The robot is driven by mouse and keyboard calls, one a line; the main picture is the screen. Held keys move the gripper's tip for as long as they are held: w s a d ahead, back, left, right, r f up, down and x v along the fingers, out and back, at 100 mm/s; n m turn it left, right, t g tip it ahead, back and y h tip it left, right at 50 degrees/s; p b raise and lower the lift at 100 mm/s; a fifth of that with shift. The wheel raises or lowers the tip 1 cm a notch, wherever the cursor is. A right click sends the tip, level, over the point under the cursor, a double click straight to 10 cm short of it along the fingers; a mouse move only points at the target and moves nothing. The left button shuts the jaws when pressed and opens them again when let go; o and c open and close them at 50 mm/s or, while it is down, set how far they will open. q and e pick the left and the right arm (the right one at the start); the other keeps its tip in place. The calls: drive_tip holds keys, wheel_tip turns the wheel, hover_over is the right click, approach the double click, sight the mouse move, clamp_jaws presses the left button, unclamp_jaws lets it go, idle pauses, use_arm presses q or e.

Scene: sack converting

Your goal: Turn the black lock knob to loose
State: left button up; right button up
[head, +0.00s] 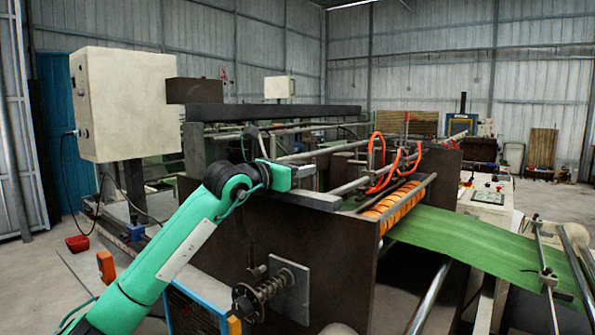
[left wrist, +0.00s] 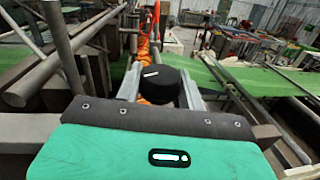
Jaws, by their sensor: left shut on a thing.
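The black lock knob (left wrist: 152,88) is round, with a short white mark on its top, in the middle of the left wrist view. My left gripper (left wrist: 160,82) is shut on it, with one grey finger on each side. In the head view my green left arm reaches from the lower left to the machine's top edge, where the left gripper (head: 306,171) is small. I cannot make out the knob there. My right gripper is in neither view.
The dark machine side plate (head: 330,245) stands below my left gripper, with a spring-loaded shaft (head: 262,292) on its face. Orange hoses (head: 378,165), steel bars and an orange-banded roller (head: 395,208) lie to the right. Green web (head: 465,238) runs off right. A pale control box (head: 125,103) stands left.

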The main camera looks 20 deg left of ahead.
use_arm(q)
drive_tip(key=shift+f, duration=0.1)
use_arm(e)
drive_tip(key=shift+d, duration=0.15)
use_arm(q)
drive_tip(key=o, duration=0.9)
drive_tip(key=shift+o, duration=0.2)
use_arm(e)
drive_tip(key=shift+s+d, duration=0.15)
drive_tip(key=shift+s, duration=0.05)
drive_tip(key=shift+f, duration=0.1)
use_arm(q)
drive_tip(key=shift+s+a, duration=0.15)
drive_tip(key=shift+s, duration=0.05)
drive_tip(key=b+v, duration=0.4)
drive_tip(key=v, duration=0.9)
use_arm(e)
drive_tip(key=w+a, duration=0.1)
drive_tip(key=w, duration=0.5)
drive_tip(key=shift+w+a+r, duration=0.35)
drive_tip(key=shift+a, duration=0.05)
use_arm(q)
drive_tip(key=shift+s+a, duration=0.1)
drive_tip(key=shift+a, duration=0.05)
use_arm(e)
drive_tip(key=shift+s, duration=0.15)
